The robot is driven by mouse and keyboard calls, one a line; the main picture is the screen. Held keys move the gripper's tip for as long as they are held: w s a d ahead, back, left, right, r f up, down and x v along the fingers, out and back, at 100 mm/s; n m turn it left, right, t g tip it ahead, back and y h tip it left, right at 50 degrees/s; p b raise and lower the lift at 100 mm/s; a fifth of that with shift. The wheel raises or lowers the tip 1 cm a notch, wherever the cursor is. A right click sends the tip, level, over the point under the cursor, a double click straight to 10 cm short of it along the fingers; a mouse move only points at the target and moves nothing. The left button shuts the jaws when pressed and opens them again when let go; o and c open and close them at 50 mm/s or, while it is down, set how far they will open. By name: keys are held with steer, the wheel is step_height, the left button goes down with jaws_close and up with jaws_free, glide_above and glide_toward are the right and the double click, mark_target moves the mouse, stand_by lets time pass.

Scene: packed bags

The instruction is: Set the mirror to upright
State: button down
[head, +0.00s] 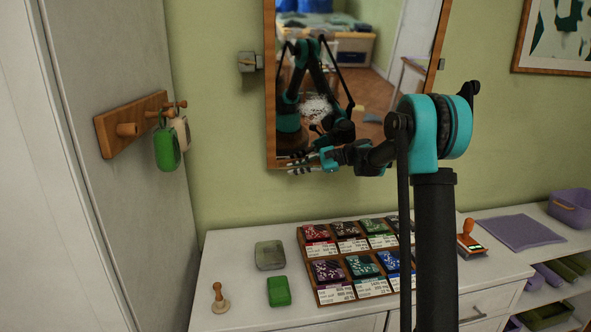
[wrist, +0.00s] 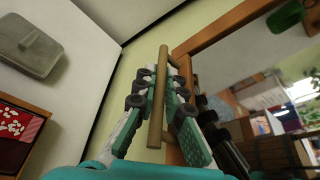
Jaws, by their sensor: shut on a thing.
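The mirror (head: 330,100) has a wooden frame and hangs on the green wall between side brackets; its lower left corner shows, while my arm covers part of its right side. Its exact tilt is hard to tell from here. My gripper (head: 302,164) is at the mirror's lower edge. In the wrist view, my gripper (wrist: 161,85) is shut on a wooden bar handle (wrist: 159,125), with one finger on each side. The mirror's frame (wrist: 222,32) and glass fill the right of that view. The handle is not clear in the head view.
A left bracket (head: 247,62) holds the mirror. Below, a white dresser (head: 235,270) bears a tray of packets (head: 307,262), a grey-green case (head: 270,255), a green case (head: 279,291) and stamps. A peg rack (head: 118,128) with hanging tags is on the left wall.

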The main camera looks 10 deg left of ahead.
steer(key=shift+m+g+h, duration=0.3)
steer(key=shift+m+g, duration=0.1)
steer(key=shift+m, duration=0.2)
steer(key=s, duration=0.1)
steer(key=s+d, duration=0.1)
steer(key=s, duration=0.3)
steer(key=shift+s+d+r, duration=0.15)
steer(key=shift+d, duration=0.1)
steer(key=c, duration=1.9)
jaws_free()
steer(key=shift+d, duration=0.1)
steer(key=v, duration=1.1)
steer(key=shift+d+r, duration=0.1)
steer(key=shift+d, duration=0.3)
